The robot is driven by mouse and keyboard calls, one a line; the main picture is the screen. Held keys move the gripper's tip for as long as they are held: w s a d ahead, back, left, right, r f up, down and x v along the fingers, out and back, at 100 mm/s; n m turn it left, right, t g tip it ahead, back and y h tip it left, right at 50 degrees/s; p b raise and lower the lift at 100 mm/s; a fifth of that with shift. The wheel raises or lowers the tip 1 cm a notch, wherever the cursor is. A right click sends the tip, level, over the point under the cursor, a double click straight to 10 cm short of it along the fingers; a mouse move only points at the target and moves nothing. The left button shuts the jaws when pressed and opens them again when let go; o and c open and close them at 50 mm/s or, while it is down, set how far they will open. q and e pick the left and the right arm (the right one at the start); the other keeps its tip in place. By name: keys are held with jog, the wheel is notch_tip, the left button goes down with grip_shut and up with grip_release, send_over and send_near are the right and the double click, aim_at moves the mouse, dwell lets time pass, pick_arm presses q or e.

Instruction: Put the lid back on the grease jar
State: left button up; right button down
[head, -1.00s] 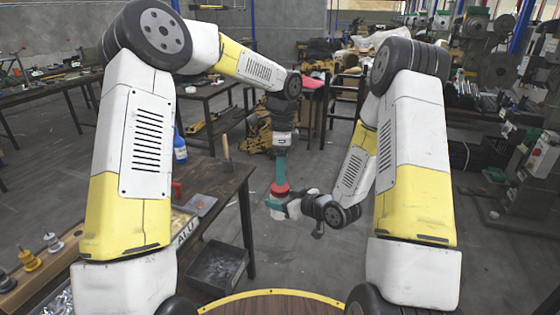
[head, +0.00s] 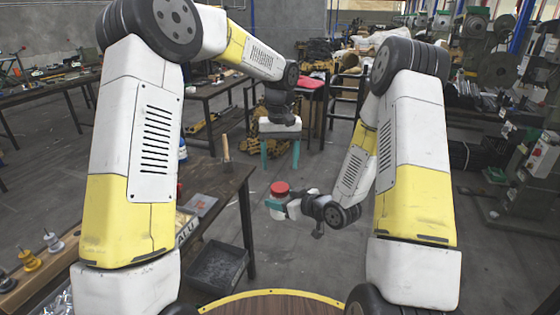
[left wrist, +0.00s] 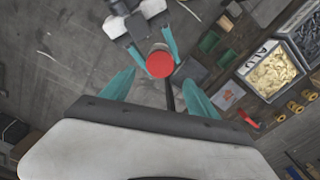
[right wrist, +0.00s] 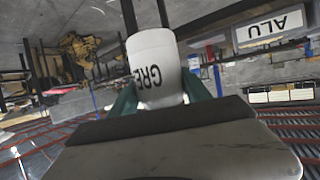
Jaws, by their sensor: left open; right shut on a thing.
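The white grease jar (head: 278,213) is upright in the grip of my right gripper (head: 280,205), held up in the air off the table. Its side with the letters "GRE" fills the middle of the right wrist view (right wrist: 155,60), between the fingers. The red lid (head: 280,188) sits on top of the jar, looking level; its thread is hidden. It also shows from above in the left wrist view (left wrist: 160,65). My left gripper (head: 280,157) is open and empty, pointing down above the lid and apart from it.
A wooden workbench (head: 215,185) stands to the left, with an upright wooden-handled tool (head: 226,150) near its edge. A dark bin (head: 217,265) is below it. Yellow spools (head: 30,260) stand at the far left. The floor around the jar is clear.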

aim_at(280, 187)
pick_arm(q)
jog(key=shift+f, duration=4)
jog(key=c, duration=1.5)
jog(key=m, duration=0.8)
jog(key=o, duration=1.6)
